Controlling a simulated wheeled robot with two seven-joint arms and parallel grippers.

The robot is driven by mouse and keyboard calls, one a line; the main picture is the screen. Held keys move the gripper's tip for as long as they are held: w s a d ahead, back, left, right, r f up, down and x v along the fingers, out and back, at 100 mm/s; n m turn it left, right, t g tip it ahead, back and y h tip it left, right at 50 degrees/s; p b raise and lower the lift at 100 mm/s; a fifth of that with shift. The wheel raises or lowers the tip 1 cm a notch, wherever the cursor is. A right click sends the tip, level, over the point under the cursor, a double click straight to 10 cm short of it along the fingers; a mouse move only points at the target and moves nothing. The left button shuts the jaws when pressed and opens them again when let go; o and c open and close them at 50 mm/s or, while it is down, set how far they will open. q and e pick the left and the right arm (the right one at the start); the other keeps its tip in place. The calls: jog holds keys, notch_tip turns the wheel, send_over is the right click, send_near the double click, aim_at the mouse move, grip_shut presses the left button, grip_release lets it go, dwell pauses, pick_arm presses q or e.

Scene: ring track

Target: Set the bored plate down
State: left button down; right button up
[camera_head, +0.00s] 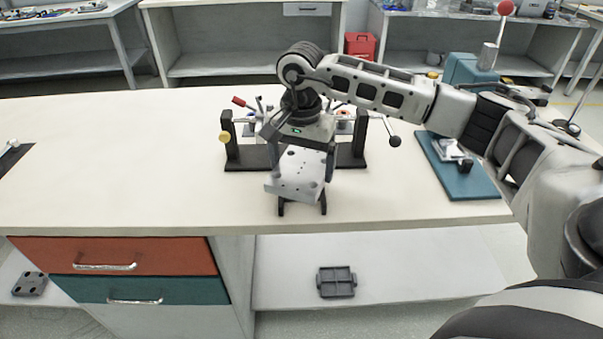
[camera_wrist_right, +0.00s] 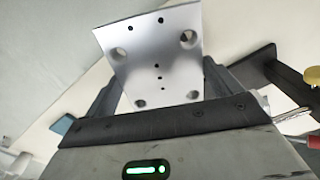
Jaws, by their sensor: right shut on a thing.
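The bored plate (camera_head: 300,174) is a light grey metal plate with several round holes. It is tilted in the head view, in front of the black fixture and over the front part of the bench. My right gripper (camera_head: 303,200) is shut on it, with a finger at each side. In the right wrist view the plate (camera_wrist_right: 155,60) sits between the two fingers, its holes facing the camera. Whether its lower edge touches the bench top (camera_head: 120,170) cannot be told. My left gripper is not in view.
A black fixture (camera_head: 240,158) with uprights and a yellow knob stands behind the plate. A blue board (camera_head: 462,180) with small parts lies at the right. Red and teal drawers (camera_head: 110,255) are below the front edge. The bench's left half is mostly clear.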

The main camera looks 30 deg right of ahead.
aim_at(301, 176)
jog(key=shift+w+d+f, duration=0.25)
jog(key=shift+w+f, duration=0.15)
jog(key=shift+f, duration=0.1)
jog(key=shift+w+d+f, duration=0.25)
jog(key=shift+w+f, duration=0.1)
jog(key=shift+f, duration=0.15)
jog(key=shift+f+p, duration=0.4)
jog(key=shift+f, duration=1.1)
